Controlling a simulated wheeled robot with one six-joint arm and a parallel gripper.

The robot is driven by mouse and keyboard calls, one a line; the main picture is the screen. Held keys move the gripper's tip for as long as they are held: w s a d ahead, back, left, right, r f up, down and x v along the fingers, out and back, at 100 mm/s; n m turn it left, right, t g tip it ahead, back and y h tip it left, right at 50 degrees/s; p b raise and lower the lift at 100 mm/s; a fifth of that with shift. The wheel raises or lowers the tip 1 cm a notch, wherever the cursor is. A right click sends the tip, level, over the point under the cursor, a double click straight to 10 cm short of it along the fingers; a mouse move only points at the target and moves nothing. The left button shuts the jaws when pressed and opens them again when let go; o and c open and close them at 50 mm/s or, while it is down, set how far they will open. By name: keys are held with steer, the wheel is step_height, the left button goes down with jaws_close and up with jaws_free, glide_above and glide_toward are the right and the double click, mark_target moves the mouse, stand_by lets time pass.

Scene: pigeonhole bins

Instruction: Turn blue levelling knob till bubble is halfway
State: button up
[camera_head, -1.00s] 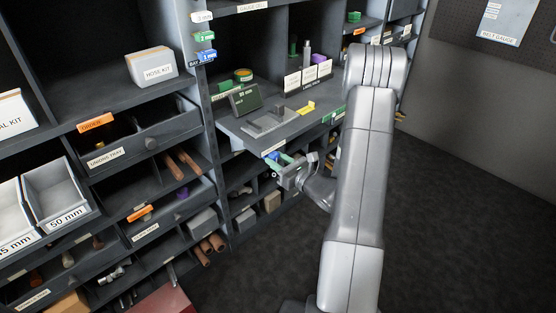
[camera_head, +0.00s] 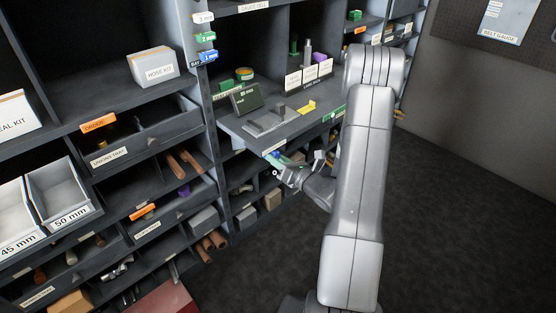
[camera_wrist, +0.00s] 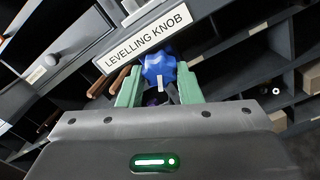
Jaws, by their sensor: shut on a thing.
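The blue levelling knob (camera_wrist: 158,68) sits under the shelf edge labelled "LEVELLING KNOB" (camera_wrist: 143,38) in the wrist view. My gripper (camera_wrist: 160,85) has its green fingers on both sides of the knob and is shut on it. In the head view my gripper (camera_head: 282,165) is at the front edge of the pull-out shelf (camera_head: 232,125), and the knob is mostly hidden there. A grey device (camera_head: 268,122) lies on that shelf, beside a dark display (camera_head: 246,98) whose text is too small to read. I cannot make out a bubble in either view.
Cards (camera_head: 308,76) and a yellow piece (camera_head: 306,107) stand near the shelf's back right. Bins with pipes and fittings lie below and left. A red box (camera_head: 165,300) is at the bottom. The dark floor (camera_head: 450,200) at right is clear.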

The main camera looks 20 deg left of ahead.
steer(key=o, duration=1)
steer(key=shift+c, duration=0.2)
